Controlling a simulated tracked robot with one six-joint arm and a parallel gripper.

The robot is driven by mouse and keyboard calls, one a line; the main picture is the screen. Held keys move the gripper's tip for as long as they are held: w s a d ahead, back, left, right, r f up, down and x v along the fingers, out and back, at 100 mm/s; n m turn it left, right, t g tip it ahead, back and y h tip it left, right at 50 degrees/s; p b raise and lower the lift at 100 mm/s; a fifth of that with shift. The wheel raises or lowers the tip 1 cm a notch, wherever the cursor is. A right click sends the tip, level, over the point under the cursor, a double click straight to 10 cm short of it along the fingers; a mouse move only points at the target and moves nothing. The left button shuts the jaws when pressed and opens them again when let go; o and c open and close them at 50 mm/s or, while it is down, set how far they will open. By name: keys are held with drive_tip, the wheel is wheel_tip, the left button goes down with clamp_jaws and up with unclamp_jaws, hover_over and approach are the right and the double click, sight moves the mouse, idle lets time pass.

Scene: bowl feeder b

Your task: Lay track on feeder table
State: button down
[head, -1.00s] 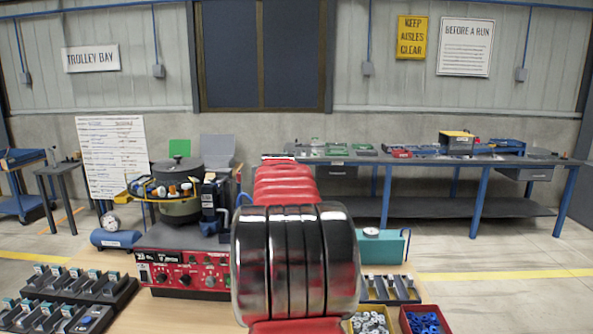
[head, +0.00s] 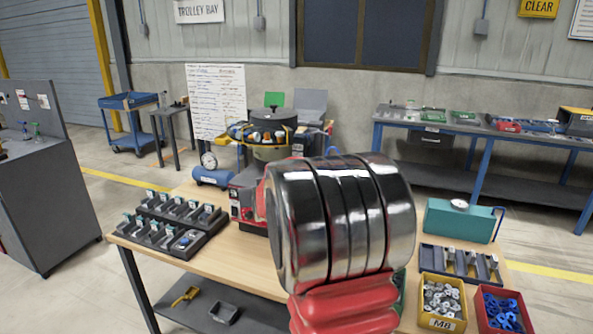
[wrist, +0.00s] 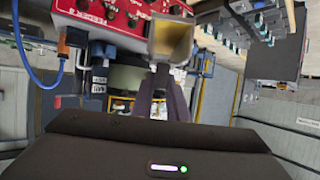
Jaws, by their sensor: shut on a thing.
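In the wrist view my gripper (wrist: 161,95) has its dark fingers close together, shut on a tan, open-ended channel piece, which looks like the track (wrist: 173,40). The piece stands out beyond the fingertips, near the red control box (wrist: 107,14). In the head view my red and chrome arm hides the gripper and the held piece. The wooden feeder table (head: 237,267) spreads below the arm. The bowl feeder (head: 270,148) stands at its back. I cannot tell whether the held piece touches anything.
Black racks (head: 180,215) of small parts fill the table's left side. A teal box (head: 459,221), a yellow bin (head: 441,322) and a red bin (head: 502,310) occupy the right. A blue gauge tank (head: 211,175) stands beside the feeder. Bare wood shows at the front left.

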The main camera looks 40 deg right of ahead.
drive_tip(key=s+a+f+n+y, duration=0.1)
drive_tip(key=a+f, duration=0.3)
drive_tip(key=a, duration=0.7)
drive_tip(key=s+a+f+n+t+y, duration=0.1)
drive_tip(key=a+f+n+y, duration=0.1)
drive_tip(key=a, duration=0.9)
drive_tip(key=s+a+f+n+y, duration=0.1)
drive_tip(key=a+f, duration=0.5)
drive_tip(key=a, duration=0.6)
drive_tip(key=shift+s+f+n+t+y, duration=0.25)
drive_tip(key=shift+s+n+t+y, duration=0.15)
drive_tip(key=shift+n+y, duration=0.55)
